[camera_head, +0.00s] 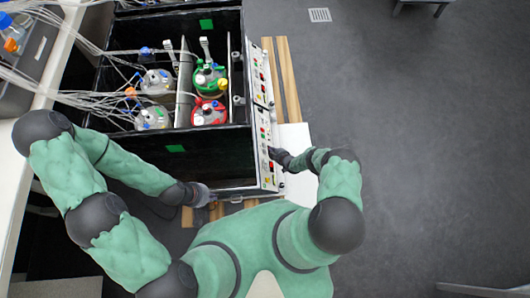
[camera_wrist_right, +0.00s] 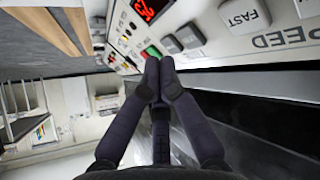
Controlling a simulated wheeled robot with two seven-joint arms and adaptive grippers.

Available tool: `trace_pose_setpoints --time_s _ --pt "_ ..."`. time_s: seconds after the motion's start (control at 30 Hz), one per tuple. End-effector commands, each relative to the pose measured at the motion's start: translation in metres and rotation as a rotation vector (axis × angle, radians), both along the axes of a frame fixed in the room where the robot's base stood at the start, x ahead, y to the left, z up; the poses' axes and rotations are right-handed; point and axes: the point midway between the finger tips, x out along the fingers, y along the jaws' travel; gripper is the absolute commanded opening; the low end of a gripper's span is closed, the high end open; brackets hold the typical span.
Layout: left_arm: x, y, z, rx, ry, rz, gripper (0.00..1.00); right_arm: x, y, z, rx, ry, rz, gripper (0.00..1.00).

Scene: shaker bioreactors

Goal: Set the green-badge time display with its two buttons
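The control panel (camera_head: 265,148) is on the right side of the black shaker box. In the right wrist view its white face (camera_wrist_right: 122,30) carries a lit red display (camera_wrist_right: 147,8), partly cut off by the frame's top, and a small green piece (camera_wrist_right: 152,50). Two grey buttons (camera_wrist_right: 181,40) sit right of the green piece. My right gripper (camera_wrist_right: 158,78) has its fingertips together just below them; contact is unclear. It also shows at the panel in the head view (camera_head: 278,153). My left gripper (camera_head: 203,194) is at the box's front edge; its fingers are too small to judge.
A large FAST button (camera_wrist_right: 244,16) and SPEED lettering lie to the right on the panel. Bottles with green (camera_head: 207,77) and red (camera_head: 209,113) caps stand in the box among cables. Open floor (camera_head: 420,150) lies to the right.

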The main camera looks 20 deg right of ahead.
Motion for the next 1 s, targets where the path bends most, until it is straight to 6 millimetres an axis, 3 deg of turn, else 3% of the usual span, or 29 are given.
trace_pose_setpoints --time_s 0.3,1.0 --pt "0.0001 0.0 0.0005 0.0 0.0 0.0 0.0 0.0027 0.0098 -0.0088 0.0 -0.001 -0.001 0.0" --pt "0.0001 0.0001 0.0004 0.0 0.0 0.0 0.0 0.0026 0.0101 -0.0091 0.0 0.0 -0.001 0.0"
